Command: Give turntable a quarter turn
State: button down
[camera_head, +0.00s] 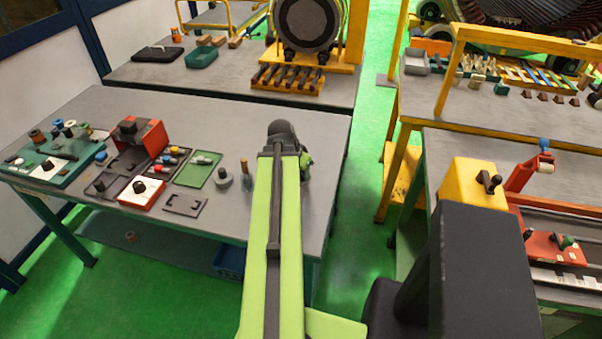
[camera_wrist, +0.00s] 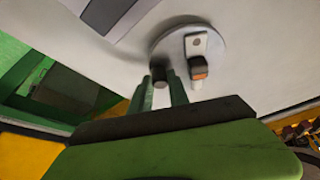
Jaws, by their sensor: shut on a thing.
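The turntable (camera_wrist: 173,45) shows in the wrist view as a round grey disc on the pale table top. A light plate (camera_wrist: 197,42) with a hole and a small block with an orange band (camera_wrist: 199,70) are on the disc. A short dark round peg (camera_wrist: 158,76) stands at the disc's near left edge. My gripper (camera_wrist: 163,84) has its two green fingers on either side of this peg and is shut on it. In the head view my green arm covers the gripper, and I cannot make out the turntable there.
The grey table (camera_head: 225,240) holds a red-and-black fixture (camera_head: 147,140), a green tray (camera_head: 199,170), a grey round base with a knob (camera_head: 223,178) and a wooden-handled tool (camera_head: 245,175) left of my arm. A green-floored aisle (camera_head: 362,200) lies to the right.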

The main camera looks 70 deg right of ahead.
jog(key=shift+s+d+n+t, duration=0.15)
jog(key=shift+d+n+t, duration=0.1)
jog(key=shift+n, duration=0.35)
jog(key=shift+s+d+n+t, duration=0.15)
jog(key=shift+n+t, duration=0.1)
jog(key=shift+n, duration=0.35)
jog(key=shift+d+n+t, duration=0.25)
jog(key=shift+d+n, duration=0.05)
jog(key=shift+n, duration=0.4)
jog(key=shift+d+n+t, duration=0.25)
jog(key=shift+n, duration=0.45)
jog(key=shift+d+n, duration=0.1)
jog(key=shift+n, duration=0.2)
jog(key=c, duration=1.3)
grip_release()
jog(key=shift+o, duration=0.2)
